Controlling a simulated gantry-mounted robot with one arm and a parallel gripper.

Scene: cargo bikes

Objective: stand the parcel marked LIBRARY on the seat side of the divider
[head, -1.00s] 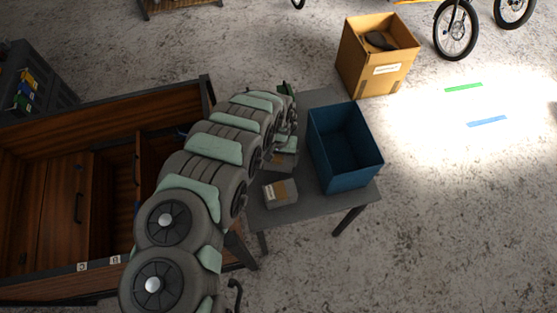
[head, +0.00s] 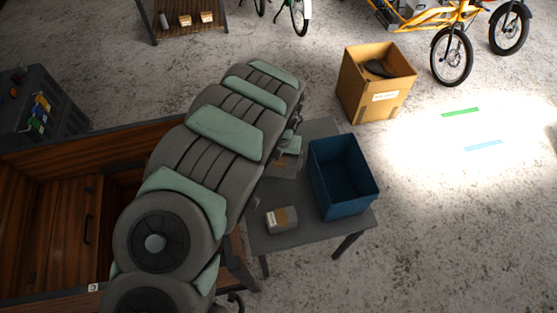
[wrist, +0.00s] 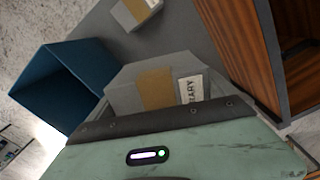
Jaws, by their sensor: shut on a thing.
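My gripper (head: 290,148) is shut on a grey parcel (wrist: 126,98) with a brown band. Its white label (wrist: 190,89) shows the letters "RARY"; the rest is covered. In the head view the same parcel (head: 286,167) is partly behind my arm, over the grey table. I cannot tell whether it touches the tabletop. The wooden cargo box (head: 58,232) is at the left in the head view and at the right in the wrist view (wrist: 246,45). My arm hides much of its inside, and I cannot make out the divider or the seat side.
A second grey parcel (head: 282,220) lies on the table (head: 318,238), clear of the held one. A blue bin (head: 345,205) stands at the table's right. A cardboard box (head: 362,100) is on the floor behind.

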